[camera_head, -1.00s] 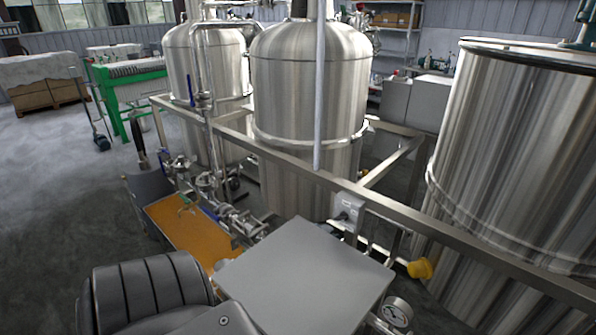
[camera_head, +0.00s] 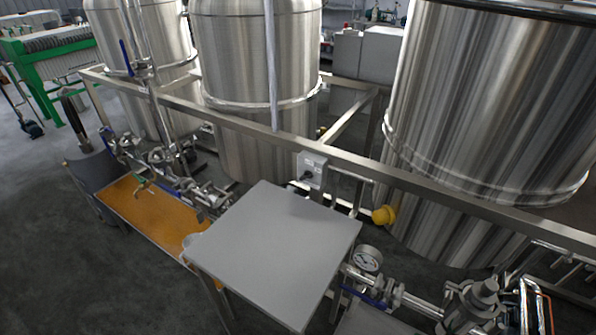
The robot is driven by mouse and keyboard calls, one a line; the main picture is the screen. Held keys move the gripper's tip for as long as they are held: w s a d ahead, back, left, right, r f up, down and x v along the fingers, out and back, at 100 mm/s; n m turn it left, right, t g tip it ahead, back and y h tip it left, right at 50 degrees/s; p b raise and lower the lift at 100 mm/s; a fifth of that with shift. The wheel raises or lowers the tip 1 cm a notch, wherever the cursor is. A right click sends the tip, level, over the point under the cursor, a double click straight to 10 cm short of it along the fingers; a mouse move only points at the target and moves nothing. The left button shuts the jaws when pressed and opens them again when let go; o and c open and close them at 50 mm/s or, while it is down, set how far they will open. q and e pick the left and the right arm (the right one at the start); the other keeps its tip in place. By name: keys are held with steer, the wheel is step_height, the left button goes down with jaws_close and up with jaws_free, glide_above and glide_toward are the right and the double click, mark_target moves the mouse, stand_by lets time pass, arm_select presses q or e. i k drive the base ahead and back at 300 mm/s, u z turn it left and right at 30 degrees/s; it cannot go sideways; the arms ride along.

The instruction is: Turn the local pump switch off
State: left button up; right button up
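The box looks like the local pump switch. Its knob is too small for me to tell which way it points. Neither of my grippers shows in the head view.
The grey table top (camera_head: 274,250) stands in front of the switch box. A steel rail (camera_head: 420,195) runs across before several steel tanks. A pressure gauge (camera_head: 367,259), a yellow fitting (camera_head: 384,215) and pipework lie to the right. An orange tray (camera_head: 155,215) is at left, with clear floor in front.

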mark_target(308, 175)
steer(key=z, duration=2.1)
steer(key=k, duration=1.1)
steer(key=u, duration=0.55)
